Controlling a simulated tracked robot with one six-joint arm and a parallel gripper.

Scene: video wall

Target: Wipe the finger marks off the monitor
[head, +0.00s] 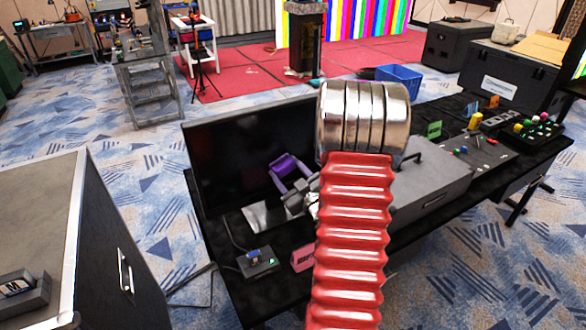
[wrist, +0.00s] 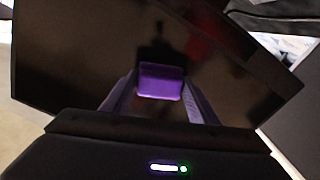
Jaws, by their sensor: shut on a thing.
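The monitor (head: 235,150) is a wide, dark glossy screen on the black table at the left of the head view. It fills much of the wrist view (wrist: 75,55), with a dark reflection on it. I cannot make out finger marks on it. My gripper (head: 285,169) is in front of the screen, with purple fingers; it also shows in the wrist view (wrist: 160,92). It is shut on a small purple pad (wrist: 160,78), which faces the screen. I cannot tell whether the pad touches the glass. My own arm hides the monitor's right part in the head view.
A grey case (head: 435,190) stands right of my arm on the black table. A small control box (head: 258,262) and a pink card (head: 303,257) lie in front of the monitor. A blue crate (head: 399,77) is behind, and a dark cabinet (head: 105,245) stands at the left.

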